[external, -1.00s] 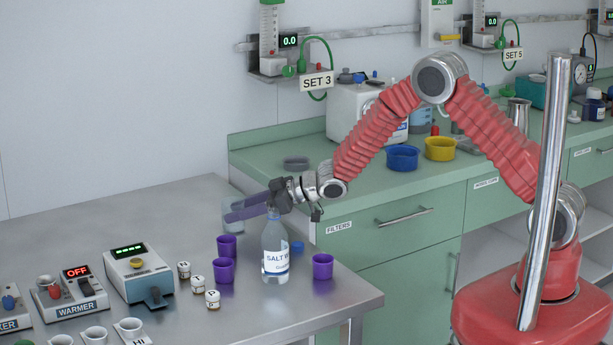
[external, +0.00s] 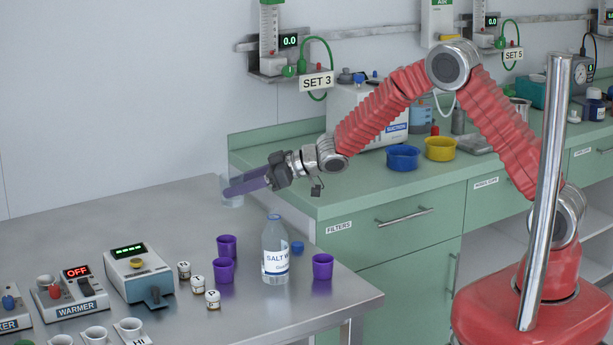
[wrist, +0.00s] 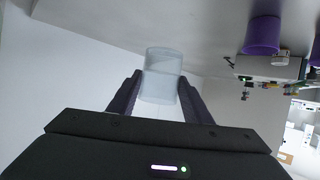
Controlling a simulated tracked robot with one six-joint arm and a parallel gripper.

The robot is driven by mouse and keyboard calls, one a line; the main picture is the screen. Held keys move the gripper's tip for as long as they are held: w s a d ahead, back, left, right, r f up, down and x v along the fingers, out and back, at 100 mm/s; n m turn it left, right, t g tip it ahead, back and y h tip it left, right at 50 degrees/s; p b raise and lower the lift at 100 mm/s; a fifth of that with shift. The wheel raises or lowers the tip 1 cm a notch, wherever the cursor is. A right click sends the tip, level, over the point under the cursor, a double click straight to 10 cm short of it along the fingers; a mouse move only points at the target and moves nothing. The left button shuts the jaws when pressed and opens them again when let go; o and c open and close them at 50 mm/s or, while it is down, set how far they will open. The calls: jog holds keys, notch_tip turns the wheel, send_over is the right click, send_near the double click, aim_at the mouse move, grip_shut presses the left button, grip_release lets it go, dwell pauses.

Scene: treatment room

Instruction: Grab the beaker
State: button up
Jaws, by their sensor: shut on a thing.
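The beaker (wrist: 162,78) is a clear, pale cylinder between the two dark purple fingers of my gripper (wrist: 160,95) in the wrist view. In the external view, the beaker (external: 232,190) shows faintly at the far end of my gripper (external: 245,185). My gripper is shut on it, with a finger along its side. The beaker is near the back of the steel table; I cannot tell for sure whether its base touches the surface.
A salt water bottle (external: 275,250) stands on the steel table (external: 110,230) among several purple cups (external: 323,266). A blue cap (external: 297,248) lies beside it. Small labelled jars (external: 212,299) and a warmer (external: 78,296) stand at the left. The table's back left is clear.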

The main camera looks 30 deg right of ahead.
jog(key=shift+r, duration=1.45)
